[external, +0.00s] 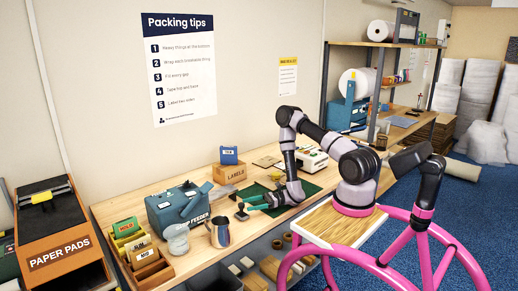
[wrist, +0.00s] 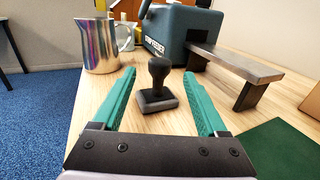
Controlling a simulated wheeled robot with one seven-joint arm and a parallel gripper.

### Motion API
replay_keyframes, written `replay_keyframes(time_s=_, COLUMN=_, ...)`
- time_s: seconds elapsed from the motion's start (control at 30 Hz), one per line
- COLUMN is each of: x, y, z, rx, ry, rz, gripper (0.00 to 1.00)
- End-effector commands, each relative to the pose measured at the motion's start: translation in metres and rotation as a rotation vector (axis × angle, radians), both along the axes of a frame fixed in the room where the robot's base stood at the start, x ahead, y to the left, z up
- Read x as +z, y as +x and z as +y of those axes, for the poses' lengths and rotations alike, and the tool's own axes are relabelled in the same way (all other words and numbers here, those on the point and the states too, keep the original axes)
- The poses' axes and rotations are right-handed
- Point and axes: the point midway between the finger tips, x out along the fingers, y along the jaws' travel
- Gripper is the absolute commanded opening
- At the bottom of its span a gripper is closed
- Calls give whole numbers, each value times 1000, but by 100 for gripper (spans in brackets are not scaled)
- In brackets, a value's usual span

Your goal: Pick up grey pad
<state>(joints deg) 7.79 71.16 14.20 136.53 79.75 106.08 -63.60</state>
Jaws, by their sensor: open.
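A dark grey stamp-like object (wrist: 157,98) with a round knob handle and a flat, pad-like base stands upright on the wooden bench. It is the only grey pad-like thing I can make out, and it shows small and dark in the external view (external: 241,215). My gripper (wrist: 158,76) is open, its two teal fingers pointing along the bench. In the wrist view the object appears between the fingers, with a gap on both sides. In the external view my gripper (external: 244,203) is low over the bench beside it.
A steel jug (wrist: 98,45) stands beyond the left finger. A blue-grey feeder box (wrist: 180,32) with a metal ramp (wrist: 238,65) stands beyond and right. A green mat (wrist: 280,148) lies at right. A labels carton (external: 229,174) stands towards the wall.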

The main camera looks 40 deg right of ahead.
Motion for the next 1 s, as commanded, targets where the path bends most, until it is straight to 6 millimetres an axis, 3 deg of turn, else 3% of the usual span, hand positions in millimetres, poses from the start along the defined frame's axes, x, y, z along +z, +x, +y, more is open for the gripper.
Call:
replay_keyframes(time_s=0.6, x=6, y=27, z=68, rx=3, ry=1, rz=-1, gripper=76)
replay_keyframes(time_s=0.9, x=5, y=29, z=72, rx=0, ry=0, rz=1, gripper=76)
replay_keyframes(time_s=1.0, x=5, y=29, z=72, rx=1, ry=0, rz=1, gripper=38)
